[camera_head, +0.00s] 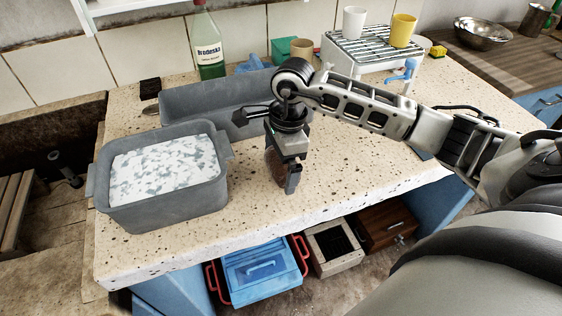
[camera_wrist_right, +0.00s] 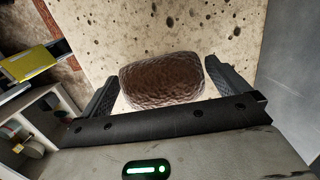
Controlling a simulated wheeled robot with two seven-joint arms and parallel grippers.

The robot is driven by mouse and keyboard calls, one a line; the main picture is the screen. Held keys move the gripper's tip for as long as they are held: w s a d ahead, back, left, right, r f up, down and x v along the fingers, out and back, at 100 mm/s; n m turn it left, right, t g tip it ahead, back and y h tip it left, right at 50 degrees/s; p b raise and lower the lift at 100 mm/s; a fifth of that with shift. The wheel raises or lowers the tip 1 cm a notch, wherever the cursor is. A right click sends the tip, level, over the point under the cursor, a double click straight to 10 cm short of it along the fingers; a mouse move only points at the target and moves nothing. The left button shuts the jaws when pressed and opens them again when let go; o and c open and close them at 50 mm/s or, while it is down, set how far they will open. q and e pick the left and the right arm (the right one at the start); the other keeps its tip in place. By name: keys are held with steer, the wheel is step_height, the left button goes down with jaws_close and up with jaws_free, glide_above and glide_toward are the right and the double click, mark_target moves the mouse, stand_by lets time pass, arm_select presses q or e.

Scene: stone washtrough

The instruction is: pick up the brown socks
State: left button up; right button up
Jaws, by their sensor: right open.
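The brown socks are a rounded, wrinkled brown bundle (camera_wrist_right: 163,78) on the speckled stone counter. In the wrist view the bundle lies between the two spread fingers of my right gripper (camera_wrist_right: 160,70). In the head view my right gripper (camera_head: 285,177) points down at the counter near its front edge. The socks (camera_head: 272,162) show there only as a brown patch, mostly hidden behind the gripper. The right gripper is open, with a finger on either side of the bundle; contact cannot be told. My left gripper is not in view.
A grey tub (camera_head: 152,214) with white, foamy contents stands left of the gripper. A longer grey basin (camera_head: 190,100) lies behind it. A green bottle (camera_head: 209,50) and a dish rack (camera_head: 345,50) with cups stand at the back. The counter right of the gripper is largely clear.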

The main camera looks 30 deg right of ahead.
steer(key=c, duration=1.1)
steer(key=shift+r, duration=0.15)
